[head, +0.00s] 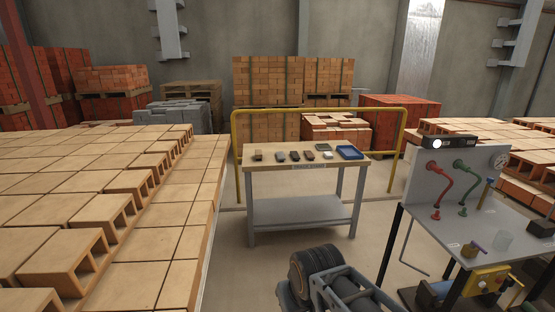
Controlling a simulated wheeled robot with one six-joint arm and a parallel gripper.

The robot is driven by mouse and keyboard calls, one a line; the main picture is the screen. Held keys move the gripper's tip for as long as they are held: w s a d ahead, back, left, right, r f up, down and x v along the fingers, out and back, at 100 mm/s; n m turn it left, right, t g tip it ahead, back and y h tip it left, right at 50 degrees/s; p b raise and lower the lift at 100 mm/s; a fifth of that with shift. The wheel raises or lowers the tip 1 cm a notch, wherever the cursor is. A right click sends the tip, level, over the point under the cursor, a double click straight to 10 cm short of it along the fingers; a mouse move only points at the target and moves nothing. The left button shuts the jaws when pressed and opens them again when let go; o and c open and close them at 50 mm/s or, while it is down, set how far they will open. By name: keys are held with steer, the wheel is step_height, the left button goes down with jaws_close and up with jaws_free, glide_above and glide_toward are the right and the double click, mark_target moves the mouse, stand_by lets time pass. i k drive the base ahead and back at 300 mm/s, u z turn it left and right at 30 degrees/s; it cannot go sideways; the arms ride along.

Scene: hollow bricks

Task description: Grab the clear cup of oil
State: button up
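A small clear, pale cup (503,242) stands on the grey metal bench (445,213) at the right. Its contents are too faint to make out. A small dull-yellow, roughly cylindrical thing (472,249) stands to its left on the same bench; I cannot tell what it is. Dark and grey links of my own arm show at the bottom middle, left of the bench and apart from the cup. I cannot make out my gripper's fingers in this view.
The bench has an upright panel with red (437,187) and green (467,186) bent pipes and a gauge (498,160). A yellow box (488,278) sits at its front. A wooden-topped table (300,165) with small samples stands mid-room, before a yellow rail (237,150). Hollow bricks (110,205) fill the left.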

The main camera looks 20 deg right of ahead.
mark_target(503, 238)
steer(key=z, duration=1.1)
steer(key=i, duration=1.25)
steer(key=z, duration=1.5)
steer(key=i, duration=1)
steer(key=z, duration=0.05)
